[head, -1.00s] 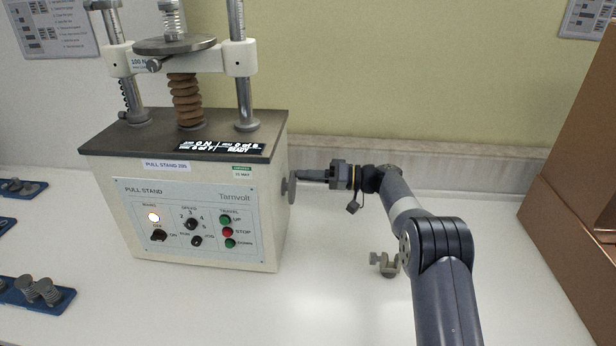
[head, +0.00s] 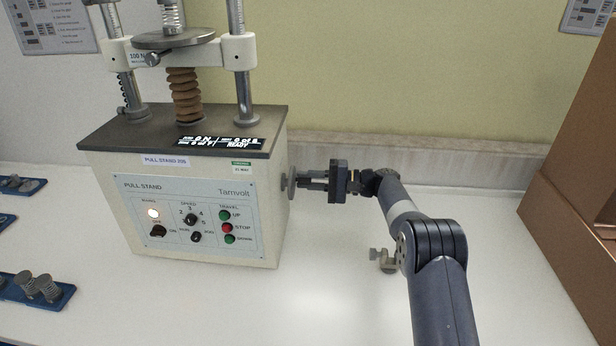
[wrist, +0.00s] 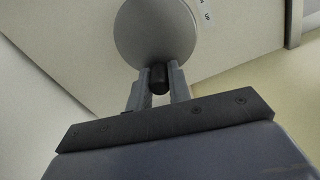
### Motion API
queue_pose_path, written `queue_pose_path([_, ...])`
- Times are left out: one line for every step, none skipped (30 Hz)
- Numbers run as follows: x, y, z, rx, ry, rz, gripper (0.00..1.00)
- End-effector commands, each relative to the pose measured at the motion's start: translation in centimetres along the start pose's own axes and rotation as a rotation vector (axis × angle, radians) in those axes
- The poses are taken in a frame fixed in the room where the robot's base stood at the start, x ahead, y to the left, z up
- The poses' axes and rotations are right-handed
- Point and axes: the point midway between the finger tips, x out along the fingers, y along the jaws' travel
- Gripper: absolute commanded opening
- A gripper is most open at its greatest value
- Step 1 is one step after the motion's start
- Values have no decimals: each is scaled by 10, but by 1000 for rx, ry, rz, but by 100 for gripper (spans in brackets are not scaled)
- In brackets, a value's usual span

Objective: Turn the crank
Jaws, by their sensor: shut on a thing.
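The pull stand (head: 190,200) is a cream machine with a dark top, standing on the white bench. Its crank is a grey disc (head: 291,183) on the right side, with a dark handle knob. In the wrist view the crank disc (wrist: 155,32) is round and plain, and the black knob (wrist: 159,79) sticks out near its lower edge. My gripper (head: 308,180) reaches in from the right. In the wrist view its two grey fingers (wrist: 160,84) stand on either side of the knob and are shut on it.
A small metal clamp (head: 384,260) stands on the bench under my arm. A cardboard box (head: 575,200) is at the right. Blue trays (head: 62,300) with small grey parts lie at the left. The bench in front of the machine is clear.

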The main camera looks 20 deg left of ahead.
Motion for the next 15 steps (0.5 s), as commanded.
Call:
queue_pose_path([0,2,0,44,2,1,0])
queue_pose_path([0,3,0,73,2,1,0])
queue_pose_path([0,4,0,110,1,1,0])
queue_pose_path([0,5,1,140,1,1,0])
queue_pose_path([0,6,1,168,1,1,0])
queue_pose_path([0,7,1,207,1,2,0])
queue_pose_path([0,8,2,235,1,2,0])
queue_pose_path([0,9,2,262,1,2,0])
queue_pose_path([0,10,3,299,0,2,0])
queue_pose_path([0,11,3,326,0,2,0])
queue_pose_path([0,12,4,353,0,2,0])
queue_pose_path([0,13,4,388,0,3,0])
queue_pose_path([0,14,5,412,0,3,0])
queue_pose_path([0,14,5,437,0,3,0])
queue_pose_path([0,15,6,468,-1,3,0])
